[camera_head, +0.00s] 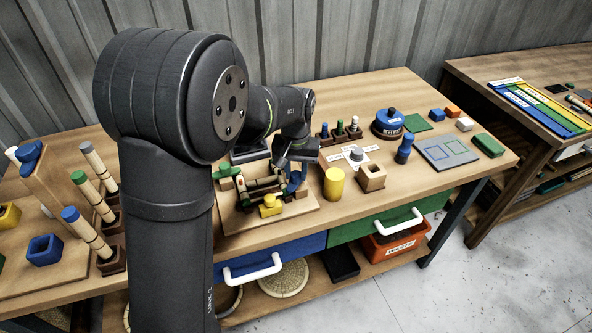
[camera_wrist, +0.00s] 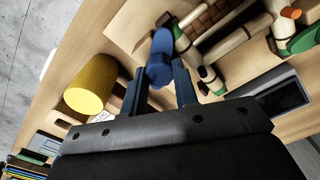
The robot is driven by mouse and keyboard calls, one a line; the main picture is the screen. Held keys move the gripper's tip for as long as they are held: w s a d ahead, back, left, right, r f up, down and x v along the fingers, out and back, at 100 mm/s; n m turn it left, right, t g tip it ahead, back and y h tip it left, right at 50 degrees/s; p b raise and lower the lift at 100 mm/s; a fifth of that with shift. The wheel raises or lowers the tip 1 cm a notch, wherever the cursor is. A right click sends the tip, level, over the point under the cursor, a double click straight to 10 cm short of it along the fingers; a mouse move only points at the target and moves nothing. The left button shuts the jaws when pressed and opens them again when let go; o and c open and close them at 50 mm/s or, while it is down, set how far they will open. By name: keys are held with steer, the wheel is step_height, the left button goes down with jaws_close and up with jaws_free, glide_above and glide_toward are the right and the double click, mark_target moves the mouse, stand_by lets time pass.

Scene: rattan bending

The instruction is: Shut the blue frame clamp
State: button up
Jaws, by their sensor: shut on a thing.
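The blue frame clamp (camera_wrist: 161,44) shows in the wrist view as a rounded blue lever beside pale rods of the bending frame. In the head view the blue clamp (camera_head: 291,185) is at the right end of the wooden frame board (camera_head: 240,222), partly hidden by my arm. My gripper (camera_wrist: 160,72) has its two dark fingers on either side of the blue lever and is shut on it. In the head view my gripper (camera_head: 297,168) is over the board's right end; its fingertips are hard to make out. The clamp's base and latch are hidden.
A yellow cylinder (camera_head: 334,184) and a wooden block with a hole (camera_head: 372,178) stand just right of the board. A yellow clamp (camera_head: 270,206) and a green clamp (camera_head: 224,172) are on the board. Standing rods (camera_head: 340,129) are behind. The table's front edge is close.

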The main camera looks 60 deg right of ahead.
mark_target(296, 174)
steer(key=m, duration=0.4)
steer(key=shift+m, duration=1.8)
steer(key=o, duration=1)
step_height(296, 174, up, 18)
steer(key=shift+f, duration=0.25)
steer(key=shift+f, duration=0.15)
